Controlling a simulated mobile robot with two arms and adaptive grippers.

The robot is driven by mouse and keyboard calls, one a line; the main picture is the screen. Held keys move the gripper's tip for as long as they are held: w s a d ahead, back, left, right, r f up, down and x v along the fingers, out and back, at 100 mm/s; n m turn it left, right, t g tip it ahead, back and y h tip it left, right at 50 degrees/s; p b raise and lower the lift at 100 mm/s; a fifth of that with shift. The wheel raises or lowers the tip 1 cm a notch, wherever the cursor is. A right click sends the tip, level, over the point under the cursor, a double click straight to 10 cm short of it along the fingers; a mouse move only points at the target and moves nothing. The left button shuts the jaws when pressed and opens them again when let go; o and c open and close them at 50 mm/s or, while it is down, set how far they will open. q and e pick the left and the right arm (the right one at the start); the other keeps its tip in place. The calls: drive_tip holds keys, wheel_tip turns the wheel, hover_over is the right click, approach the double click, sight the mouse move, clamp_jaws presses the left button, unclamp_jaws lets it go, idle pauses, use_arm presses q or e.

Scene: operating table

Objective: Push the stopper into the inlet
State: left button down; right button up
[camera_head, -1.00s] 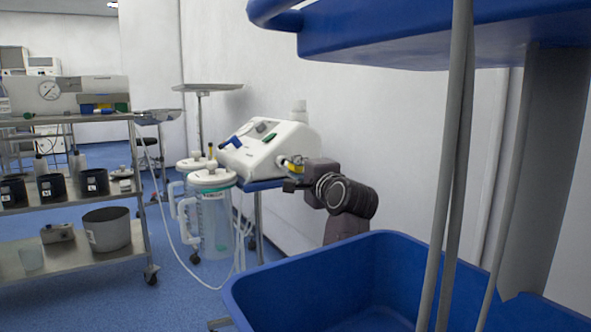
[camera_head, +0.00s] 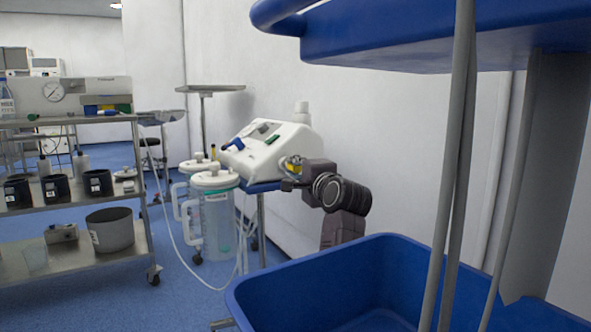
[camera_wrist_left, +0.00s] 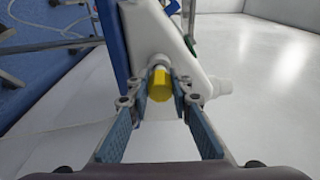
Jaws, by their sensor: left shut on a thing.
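The yellow stopper (camera_wrist_left: 160,85) sits between the fingertips of my left gripper (camera_wrist_left: 161,88), which is shut on it. In the head view, the stopper (camera_head: 294,166) shows as a small yellow patch beside the white machine (camera_head: 268,155), and my left gripper (camera_head: 289,178) is at the machine's right side. In the wrist view, the inlet (camera_wrist_left: 158,61) is a pale round collar on the machine's white side wall (camera_wrist_left: 150,32). The stopper lies directly in front of it and hides part of it. I cannot tell how deep the stopper sits. My right gripper is not in view.
A blue bin (camera_head: 262,288) and grey poles (camera_head: 456,190) stand close in front at the right. Clear canisters (camera_head: 214,222) with tubing stand left of the machine. A steel cart (camera_head: 75,121) with pots is at the left. The wall is close behind the machine.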

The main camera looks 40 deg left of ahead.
use_arm(q)
drive_tip(key=shift+a, duration=0.4)
drive_tip(key=c, duration=1.7)
unclamp_jaws()
drive_tip(key=shift+o, duration=0.2)
